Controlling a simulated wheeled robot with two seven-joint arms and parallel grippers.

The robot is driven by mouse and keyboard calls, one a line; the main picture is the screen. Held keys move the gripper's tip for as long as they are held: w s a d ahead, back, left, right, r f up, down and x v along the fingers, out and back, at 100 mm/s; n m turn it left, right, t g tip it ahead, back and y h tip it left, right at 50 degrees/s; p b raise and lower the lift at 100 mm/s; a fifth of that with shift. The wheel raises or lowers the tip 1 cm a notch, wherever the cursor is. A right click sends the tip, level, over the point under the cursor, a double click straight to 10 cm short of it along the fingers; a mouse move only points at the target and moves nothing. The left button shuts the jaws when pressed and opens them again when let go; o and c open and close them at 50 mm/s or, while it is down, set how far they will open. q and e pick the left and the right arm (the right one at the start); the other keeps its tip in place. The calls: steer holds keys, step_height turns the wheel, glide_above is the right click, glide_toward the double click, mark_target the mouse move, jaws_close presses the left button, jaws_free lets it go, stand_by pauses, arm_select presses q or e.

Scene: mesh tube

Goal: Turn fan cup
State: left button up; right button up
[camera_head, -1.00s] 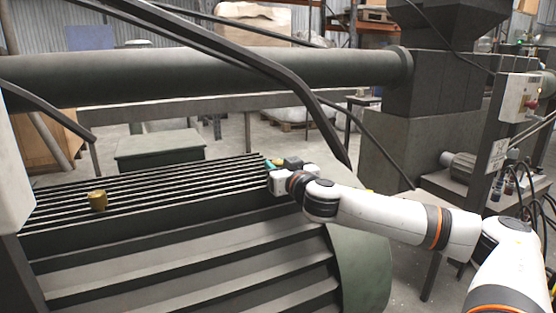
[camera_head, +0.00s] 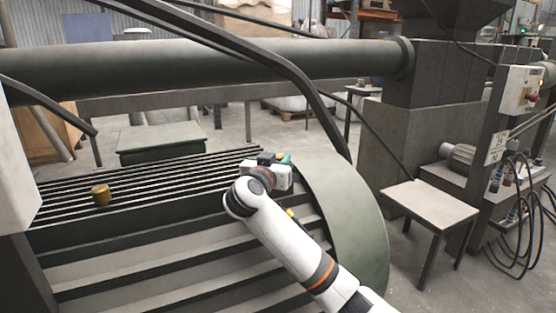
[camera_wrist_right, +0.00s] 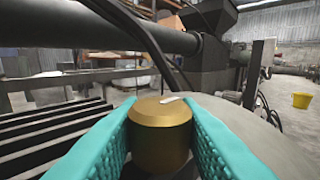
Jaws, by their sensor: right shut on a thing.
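A gold cylindrical cup (camera_wrist_right: 161,130) with a flat top and a pale mark on it stands between the teal finger pads of my right gripper in the right wrist view. The pads press on both its sides, so the gripper (camera_wrist_right: 160,135) is shut on it. In the head view my right gripper (camera_head: 287,160) is at the right end of the slatted rack, teal fingertips pointing away and right; the held cup is hidden there. A second gold cup (camera_head: 101,195) stands on the slats at the left. My left gripper is not in view.
The dark slatted rack (camera_head: 150,178) has bare bars between the second cup and my right gripper. A rounded green-grey guard (camera_head: 345,200) rises just right of the gripper. A thick pipe (camera_head: 200,70) and a slanting dark bar (camera_head: 270,62) cross behind and above.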

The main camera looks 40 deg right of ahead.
steer(key=shift+d+r+m+g+h, duration=0.1)
steer(key=shift+r+m+g+h, duration=0.2)
steer(key=shift+g, duration=0.2)
steer(key=o, duration=1)
steer(key=shift+f, duration=0.15)
steer(key=shift+a+f, duration=0.1)
steer(key=shift+a, duration=0.2)
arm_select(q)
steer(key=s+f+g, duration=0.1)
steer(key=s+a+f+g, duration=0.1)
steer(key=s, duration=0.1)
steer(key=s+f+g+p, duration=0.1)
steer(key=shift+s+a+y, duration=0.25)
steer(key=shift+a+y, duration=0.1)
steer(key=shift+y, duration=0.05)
arm_select(e)
steer(key=v, duration=1.1)
steer(key=shift+s+a, duration=0.15)
steer(key=shift+s, duration=0.1)
